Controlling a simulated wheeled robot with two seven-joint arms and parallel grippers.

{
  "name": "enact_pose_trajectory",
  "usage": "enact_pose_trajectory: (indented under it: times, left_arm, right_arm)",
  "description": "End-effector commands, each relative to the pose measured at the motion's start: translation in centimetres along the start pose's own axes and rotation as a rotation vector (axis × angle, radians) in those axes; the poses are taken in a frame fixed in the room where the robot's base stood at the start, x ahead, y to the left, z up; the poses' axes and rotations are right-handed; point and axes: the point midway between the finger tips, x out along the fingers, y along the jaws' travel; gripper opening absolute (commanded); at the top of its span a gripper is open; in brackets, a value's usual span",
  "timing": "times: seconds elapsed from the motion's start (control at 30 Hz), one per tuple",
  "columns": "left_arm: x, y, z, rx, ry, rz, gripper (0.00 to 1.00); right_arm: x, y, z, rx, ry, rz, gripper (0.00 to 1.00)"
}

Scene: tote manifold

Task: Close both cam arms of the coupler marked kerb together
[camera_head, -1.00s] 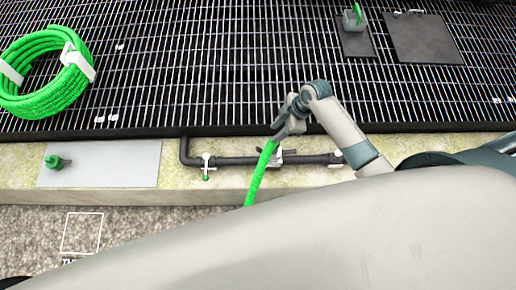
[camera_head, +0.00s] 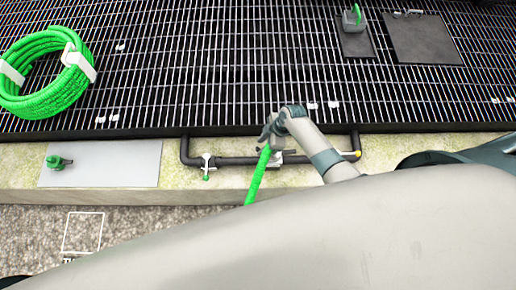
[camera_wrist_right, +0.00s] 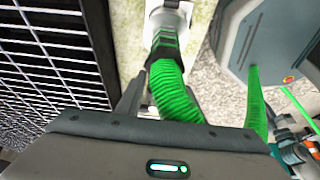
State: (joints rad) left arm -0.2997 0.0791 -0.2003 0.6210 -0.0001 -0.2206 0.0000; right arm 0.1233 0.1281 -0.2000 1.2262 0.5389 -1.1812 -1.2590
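A green hose (camera_head: 258,172) rises to a coupling on the dark pipe (camera_head: 235,161) that runs along the pale kerb. My right gripper (camera_head: 268,138) is at the upper end of this hose and covers much of the coupling. In the right wrist view, the green hose (camera_wrist_right: 174,88) runs from a dark ribbed collar (camera_wrist_right: 165,42) at a pale coupler (camera_wrist_right: 167,12) down behind my gripper body. A grey finger (camera_wrist_right: 129,97) shows beside the hose. The other finger and the cam arms cannot be made out clearly, nor whether the fingers grip anything. My left gripper is not in view.
A grey plate (camera_head: 115,165) carries a green fitting (camera_head: 58,162). Open grating (camera_head: 200,70) lies behind, with a coiled green hose (camera_head: 30,103) at left.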

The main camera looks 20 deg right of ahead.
Motion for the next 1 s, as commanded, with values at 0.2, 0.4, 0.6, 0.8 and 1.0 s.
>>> enact_pose_trajectory:
  times: [0.2,0.4,0.6,0.8,1.0]
  left_arm:
    - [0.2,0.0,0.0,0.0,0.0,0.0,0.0]
    - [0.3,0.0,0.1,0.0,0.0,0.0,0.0]
    - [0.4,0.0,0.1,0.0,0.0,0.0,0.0]
    - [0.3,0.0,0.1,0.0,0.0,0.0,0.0]
    - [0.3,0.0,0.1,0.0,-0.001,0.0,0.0]
  right_arm:
    - [2.8,0.1,0.0,0.001,0.0,0.0,0.34]
    - [4.3,0.0,0.0,0.0,0.0,-0.001,0.34]
    - [4.7,0.0,0.0,0.0,0.0,0.001,0.34]
    - [4.7,0.0,0.0,-0.001,0.0,0.001,0.34]
    - [4.7,0.0,0.0,-0.001,0.0,0.0,0.0]
